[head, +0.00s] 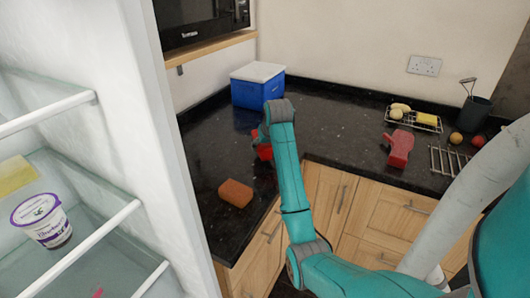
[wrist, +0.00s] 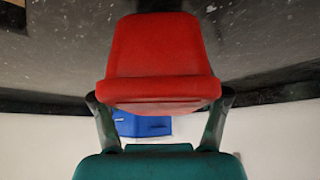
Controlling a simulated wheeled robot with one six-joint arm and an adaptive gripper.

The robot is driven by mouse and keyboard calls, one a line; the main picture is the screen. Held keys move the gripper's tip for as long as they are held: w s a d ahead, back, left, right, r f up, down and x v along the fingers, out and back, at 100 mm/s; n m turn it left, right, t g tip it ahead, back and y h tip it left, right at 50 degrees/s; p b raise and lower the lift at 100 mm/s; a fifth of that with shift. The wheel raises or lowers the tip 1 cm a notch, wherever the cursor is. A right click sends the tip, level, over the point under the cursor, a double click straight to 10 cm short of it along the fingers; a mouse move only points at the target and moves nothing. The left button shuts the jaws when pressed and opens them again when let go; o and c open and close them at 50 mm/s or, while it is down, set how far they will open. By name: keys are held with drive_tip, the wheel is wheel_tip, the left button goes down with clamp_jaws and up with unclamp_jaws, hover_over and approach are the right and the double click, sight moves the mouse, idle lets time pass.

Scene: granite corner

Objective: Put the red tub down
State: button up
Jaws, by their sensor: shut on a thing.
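The red tub (wrist: 160,55) fills the upper middle of the wrist view, with a dark finger on each side of it. My gripper (wrist: 160,100) is shut on it. In the head view the red tub (head: 265,152) shows only in part behind my arm, over the dark counter (head: 330,135) near its inner corner. My gripper (head: 262,138) is mostly hidden there by the teal arm. I cannot tell whether the tub touches the counter.
A blue cool box (head: 257,88) with a white lid stands behind. An orange-brown sponge (head: 235,193) lies nearer. The open fridge (head: 75,130) borders the left.

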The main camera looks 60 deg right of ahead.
drive_tip(key=shift+f, duration=1.5)
drive_tip(key=o, duration=1.4)
drive_tip(key=shift+f, duration=0.1)
drive_tip(key=v, duration=1.2)
drive_tip(key=shift+d, duration=0.1)
